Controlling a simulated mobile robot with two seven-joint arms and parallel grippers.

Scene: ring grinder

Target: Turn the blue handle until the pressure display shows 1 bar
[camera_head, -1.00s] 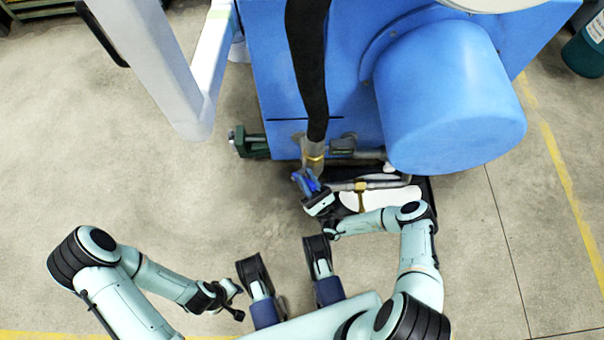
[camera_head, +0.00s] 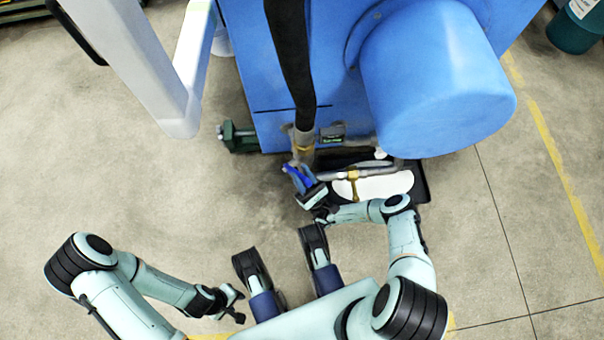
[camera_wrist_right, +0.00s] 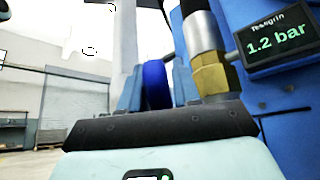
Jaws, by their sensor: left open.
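The blue handle (camera_head: 296,174) is at the pipe below the black hose, at the front of the blue machine; its dark blue part also shows in the right wrist view (camera_wrist_right: 156,85). My right gripper (camera_head: 303,184) is at the handle, with its fingers around or against it. The grip itself is too small and partly hidden to tell. The pressure display (camera_wrist_right: 272,38) reads 1.2 bar in the right wrist view; in the head view it is a small dark box (camera_head: 332,133). My left gripper (camera_head: 236,300) is open and empty at lower left, far from the handle.
The blue machine (camera_head: 270,70) with its large blue cylinder (camera_head: 437,80) fills the upper right. A black hose (camera_head: 291,60) runs down to a brass fitting (camera_wrist_right: 210,77). A white post (camera_head: 150,75) stands left of the machine. The concrete floor at left is clear.

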